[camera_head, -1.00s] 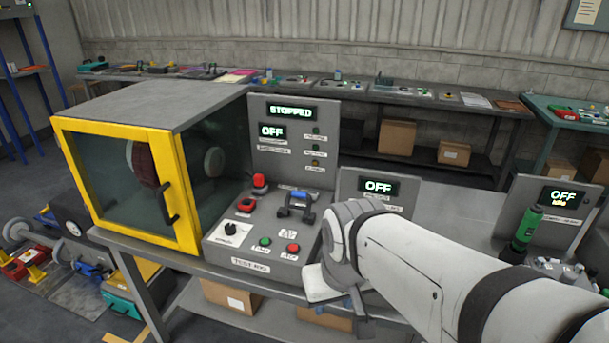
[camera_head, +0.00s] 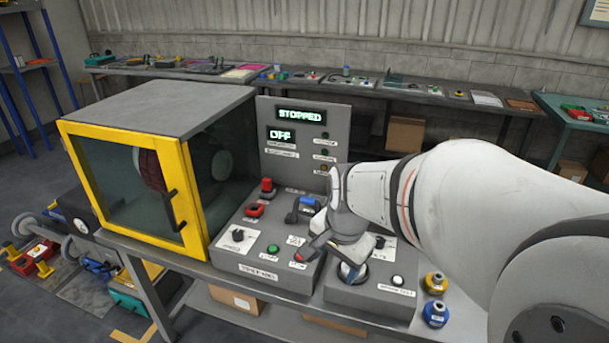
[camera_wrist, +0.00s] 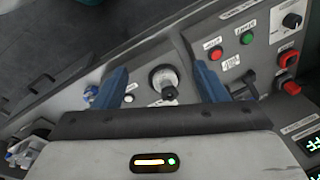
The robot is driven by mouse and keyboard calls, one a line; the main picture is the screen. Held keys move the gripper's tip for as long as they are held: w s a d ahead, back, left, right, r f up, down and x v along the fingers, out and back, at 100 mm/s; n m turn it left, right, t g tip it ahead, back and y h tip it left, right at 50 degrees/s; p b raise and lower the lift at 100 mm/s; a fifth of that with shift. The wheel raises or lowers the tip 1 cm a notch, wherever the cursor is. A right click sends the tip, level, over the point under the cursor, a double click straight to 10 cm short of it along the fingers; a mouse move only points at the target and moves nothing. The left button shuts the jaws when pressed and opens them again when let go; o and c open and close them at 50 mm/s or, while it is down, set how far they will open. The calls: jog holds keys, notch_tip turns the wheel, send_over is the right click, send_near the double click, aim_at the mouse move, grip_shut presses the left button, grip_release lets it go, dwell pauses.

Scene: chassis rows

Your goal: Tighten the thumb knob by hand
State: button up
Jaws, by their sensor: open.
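In the wrist view a round silver knob (camera_wrist: 162,77) with a dark stem stands on a grey panel. My gripper (camera_wrist: 159,84) is open, with one blue finger on each side of the knob and visible gaps between. How far the fingertips are above the panel, I cannot tell.
The console (camera_head: 262,283) has a green button (camera_head: 273,249), red controls and a dial. A white button (camera_head: 398,281) is close by the knob. Blue (camera_head: 435,314) and yellow (camera_head: 435,282) round parts sit at the right. A yellow-framed machine (camera_head: 130,190) stands at the left. The display reads STOPPED.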

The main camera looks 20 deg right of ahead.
jog(key=w+d+f+m+p, duration=0.1)
jog(key=w+d+m, duration=0.2)
jog(key=m, duration=0.3)
jog(key=w+d+f+m+p, duration=0.1)
jog(key=w+d+m+p, duration=0.1)
jog(key=w+d+m, duration=0.2)
jog(key=w+d+f+m+p, duration=0.1)
jog(key=w+d+f+m, duration=0.1)
jog(key=m, duration=0.8)
jog(key=shift+w+d+g+p, duration=0.35)
jog(key=shift+w+d, duration=0.3)
jog(key=shift+d, duration=0.25)
jog(key=shift+w+d+f+m, duration=0.15)
jog(key=shift+f+m, duration=0.1)
jog(key=shift+m, duration=0.25)
jog(key=shift+f, duration=0.3)
jog(key=shift+w+f+p, duration=0.15)
jog(key=shift+f, duration=1.05)
jog(key=shift+w+f+p, duration=0.2)
jog(key=shift+f, duration=0.95)
jog(key=shift+w+f+p, duration=0.15)
jog(key=shift+f, duration=1.05)
jog(key=shift+a, duration=0.2)
jog(key=shift+c, duration=0.5)
